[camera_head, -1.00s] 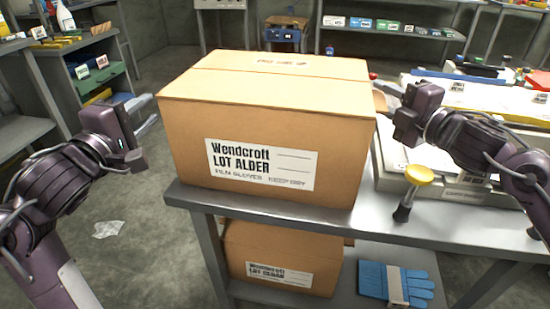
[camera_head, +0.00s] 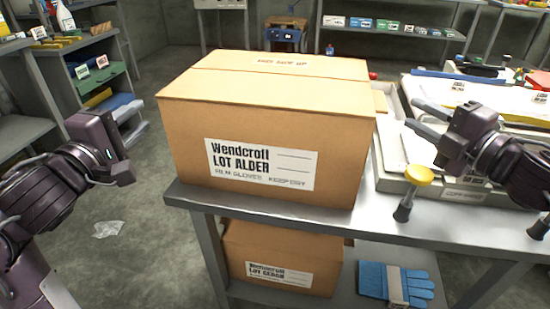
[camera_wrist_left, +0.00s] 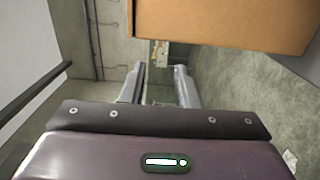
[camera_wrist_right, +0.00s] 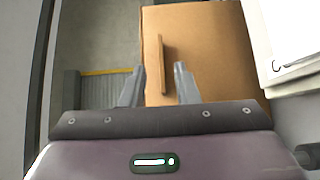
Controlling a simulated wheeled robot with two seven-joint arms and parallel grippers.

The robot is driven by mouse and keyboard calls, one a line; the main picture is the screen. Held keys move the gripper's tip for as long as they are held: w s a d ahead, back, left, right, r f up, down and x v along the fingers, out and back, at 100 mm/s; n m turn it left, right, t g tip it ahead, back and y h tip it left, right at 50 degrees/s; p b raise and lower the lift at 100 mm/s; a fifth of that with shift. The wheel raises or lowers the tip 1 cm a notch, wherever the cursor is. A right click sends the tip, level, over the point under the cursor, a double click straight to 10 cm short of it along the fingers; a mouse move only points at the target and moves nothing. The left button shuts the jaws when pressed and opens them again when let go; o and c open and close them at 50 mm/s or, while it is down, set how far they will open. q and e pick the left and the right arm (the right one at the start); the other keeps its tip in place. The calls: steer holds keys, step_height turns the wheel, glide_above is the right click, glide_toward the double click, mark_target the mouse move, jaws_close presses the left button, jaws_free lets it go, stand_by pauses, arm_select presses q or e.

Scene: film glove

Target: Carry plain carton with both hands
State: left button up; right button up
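The large plain carton (camera_head: 268,130) is closed and sits level on the grey bench, with a white "Wendcroft LOT ALDER" label on its front. My left gripper (camera_head: 141,124) is open and empty, apart from the carton on its left. The carton's edge shows at the top of the left wrist view (camera_wrist_left: 225,22), above the open fingers (camera_wrist_left: 160,72). My right gripper (camera_head: 413,113) is open and empty, to the right of the carton. In the right wrist view, the carton's side (camera_wrist_right: 215,60) and a protruding tan strip (camera_wrist_right: 162,50) show beyond the open fingers (camera_wrist_right: 158,72).
A second carton (camera_head: 275,250) and blue gloves (camera_head: 372,280) are on the lower shelf. A yellow-topped tool (camera_head: 418,175) and a grey case (camera_head: 450,187) stand on the bench (camera_head: 400,228) to the right. Shelving (camera_head: 98,75) is at left. Floor between is mostly clear.

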steer(key=shift+v, duration=1.55)
